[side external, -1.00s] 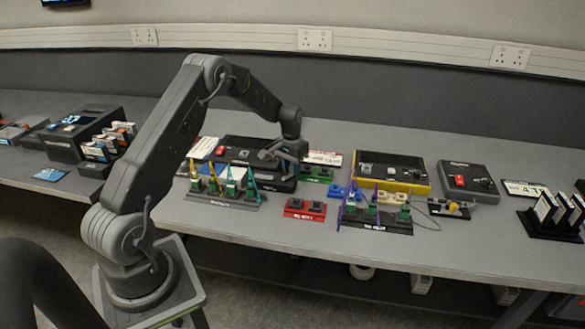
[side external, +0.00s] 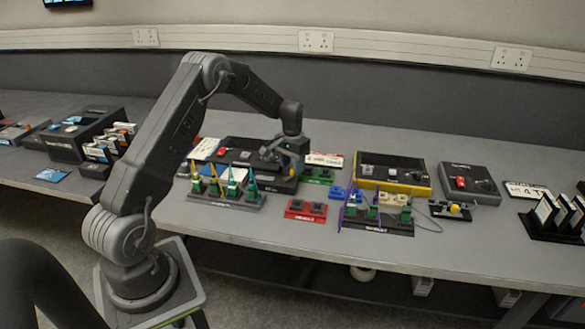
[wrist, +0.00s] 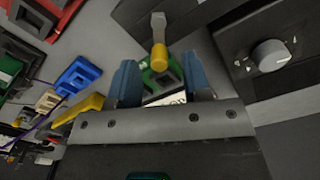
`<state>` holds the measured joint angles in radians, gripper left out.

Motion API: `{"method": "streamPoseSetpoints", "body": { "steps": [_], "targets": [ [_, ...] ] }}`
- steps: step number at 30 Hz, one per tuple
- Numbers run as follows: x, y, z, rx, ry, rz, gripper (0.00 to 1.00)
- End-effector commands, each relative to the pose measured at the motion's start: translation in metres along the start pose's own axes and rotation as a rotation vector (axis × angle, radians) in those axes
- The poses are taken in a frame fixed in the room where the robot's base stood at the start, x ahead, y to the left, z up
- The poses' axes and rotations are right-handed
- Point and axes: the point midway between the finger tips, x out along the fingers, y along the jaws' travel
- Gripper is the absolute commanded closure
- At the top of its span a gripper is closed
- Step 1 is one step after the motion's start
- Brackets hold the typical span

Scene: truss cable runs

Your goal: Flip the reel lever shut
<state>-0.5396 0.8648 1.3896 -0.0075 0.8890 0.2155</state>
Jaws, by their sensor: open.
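In the wrist view, a lever (wrist: 158,24) with a grey shaft and a rounded yellow tip projects from the edge of a black panel. It looks like the reel lever, though no label on it can be read. My gripper (wrist: 162,72) is open, its two blue fingers apart. The yellow tip shows between and just beyond the fingertips; I cannot tell whether it touches them.
A black unit with a round silver knob (wrist: 270,53) is at right in the wrist view. A green block (wrist: 150,80) shows below the lever tip. A yellow-edged box (side external: 420,188), red block (side external: 306,209) and cable racks (side external: 376,222) stand on the bench to the right and front.

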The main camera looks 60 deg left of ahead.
Motion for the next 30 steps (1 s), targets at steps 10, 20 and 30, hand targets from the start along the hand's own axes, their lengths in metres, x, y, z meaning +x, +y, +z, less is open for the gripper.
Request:
{"method": "streamPoseSetpoints", "body": {
  "steps": [10, 20, 30],
  "targets": [
    [-0.078, -0.001, -0.001, -0.001, 0.006, -0.001, 0.56],
    [-0.119, 0.0, 0.0, -0.001, 0.001, 0.0, 0.56],
    [-0.122, 0.0, 0.0, -0.001, 0.001, 0.0, 0.56]
  ]
}}
